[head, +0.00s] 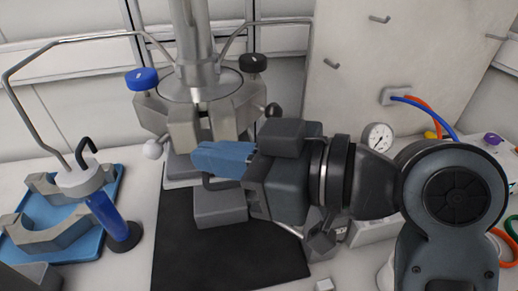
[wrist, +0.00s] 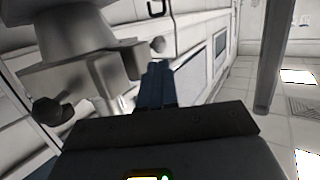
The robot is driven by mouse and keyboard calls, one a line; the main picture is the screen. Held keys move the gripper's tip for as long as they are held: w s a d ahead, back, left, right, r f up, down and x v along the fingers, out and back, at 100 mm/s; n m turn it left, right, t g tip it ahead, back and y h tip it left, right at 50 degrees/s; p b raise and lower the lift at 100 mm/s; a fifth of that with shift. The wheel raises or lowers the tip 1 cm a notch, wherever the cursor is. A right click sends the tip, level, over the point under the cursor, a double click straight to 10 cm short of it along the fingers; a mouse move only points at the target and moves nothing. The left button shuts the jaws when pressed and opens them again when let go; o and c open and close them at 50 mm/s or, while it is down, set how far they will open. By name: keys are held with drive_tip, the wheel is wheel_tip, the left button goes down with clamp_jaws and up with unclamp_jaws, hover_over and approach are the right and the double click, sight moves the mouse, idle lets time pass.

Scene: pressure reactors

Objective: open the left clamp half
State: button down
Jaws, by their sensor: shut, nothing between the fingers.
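The steel reactor (head: 190,82) stands at the back centre, with a ring clamp around its head. The left clamp half (head: 158,110) carries a pale ball knob (head: 152,150) low at its outer side. The right clamp half (head: 244,97) has a dark ball knob (head: 273,110). My gripper (head: 197,158) has blue fingers, shut and empty, pointing left in front of and below the clamp.
A blue tray (head: 85,245) with grey curved blocks (head: 50,235) lies at the left. A blue-handled tool (head: 110,215) stands beside it. A black mat (head: 225,250) covers the bench in front. A pressure gauge (head: 378,137) and hoses (head: 425,108) are at the right.

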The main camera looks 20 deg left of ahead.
sight(159, 150)
drive_tip(key=a, duration=0.2)
drive_tip(key=a+f+p, duration=0.1)
drive_tip(key=a, duration=0.2)
drive_tip(key=shift+w+a, duration=0.1)
drive_tip(key=shift+a, duration=0.25)
